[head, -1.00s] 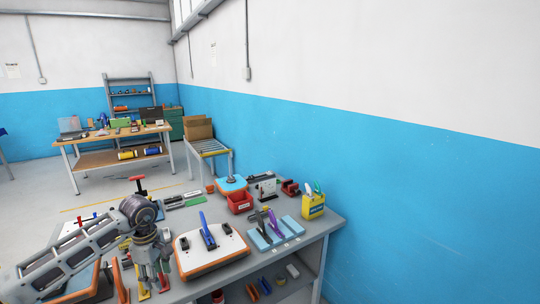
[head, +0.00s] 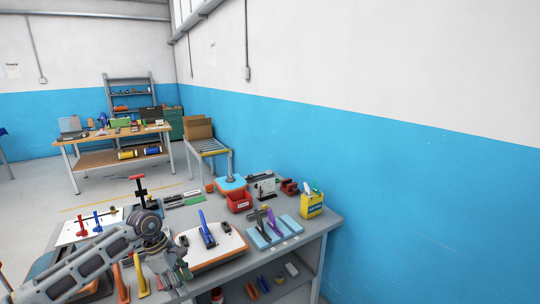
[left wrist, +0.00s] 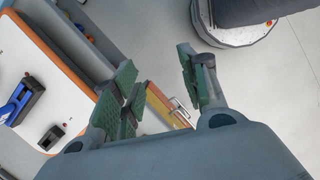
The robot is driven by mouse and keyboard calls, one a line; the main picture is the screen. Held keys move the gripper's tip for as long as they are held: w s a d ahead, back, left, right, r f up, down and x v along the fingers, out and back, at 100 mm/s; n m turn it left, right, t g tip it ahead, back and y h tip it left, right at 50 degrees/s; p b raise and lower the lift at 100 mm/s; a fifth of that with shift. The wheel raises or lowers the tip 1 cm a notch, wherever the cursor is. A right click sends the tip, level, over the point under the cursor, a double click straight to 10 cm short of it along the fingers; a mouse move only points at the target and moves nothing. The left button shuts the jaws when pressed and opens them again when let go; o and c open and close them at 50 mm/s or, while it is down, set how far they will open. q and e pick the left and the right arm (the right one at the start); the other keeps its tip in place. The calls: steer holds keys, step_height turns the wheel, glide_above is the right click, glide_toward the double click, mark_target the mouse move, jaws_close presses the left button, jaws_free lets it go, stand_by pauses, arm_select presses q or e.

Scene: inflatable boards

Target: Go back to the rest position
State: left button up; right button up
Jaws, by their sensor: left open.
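My left gripper (head: 174,278) reaches in from the left in the head view, over the front part of the grey workbench (head: 325,222). In the left wrist view its green-padded fingers (left wrist: 160,88) stand apart with nothing between them. An orange-edged white board (head: 230,240) with a blue-handled tool (head: 206,230) on it lies just right of the gripper. The board also shows at the left of the left wrist view (left wrist: 55,62). My right gripper is not in view.
A red bin (head: 238,204), a light-blue tool holder (head: 262,240) and a yellow container (head: 311,205) stand at the bench's right side. A white board with red and blue fittings (head: 78,234) lies left. A wooden table (head: 115,135) is farther back.

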arm_select(q)
steer(key=w+d+f+n+t+h, duration=0.55)
steer(key=d+f+n+h, duration=0.55)
steer(key=n, duration=0.3)
steer(key=s+a+f+n+t+y, duration=0.2)
steer(key=a+f+n+t+y, duration=0.15)
steer(key=f+n, duration=0.7)
steer(key=s+a+f+n+t+y, duration=0.2)
steer(key=a+f+n+t+y, duration=0.15)
steer(key=f+n, duration=0.7)
steer(key=s+a+f+n+g+y, duration=0.2)
steer(key=s+a+f+n+y, duration=0.15)
steer(key=s+f, duration=0.75)
steer(key=s+a+f+n+g+y, duration=0.25)
steer(key=s+f+n, duration=0.25)
steer(key=s+f, duration=0.5)
steer(key=s+d+f+n+g, duration=0.1)
steer(key=s+f+n+g, duration=0.1)
steer(key=s, duration=0.7)
steer(key=s+d+f+n+g+y, duration=0.1)
steer(key=s+f, duration=0.3)
steer(key=s, duration=0.6)
steer(key=s+d+f+n+g, duration=0.1)
steer(key=s+f+n+g, duration=0.2)
steer(key=s, duration=0.7)
steer(key=shift+s+f+n+g, duration=0.15)
steer(key=shift+f+n+g, duration=0.15)
steer(key=shift+n, duration=0.15)
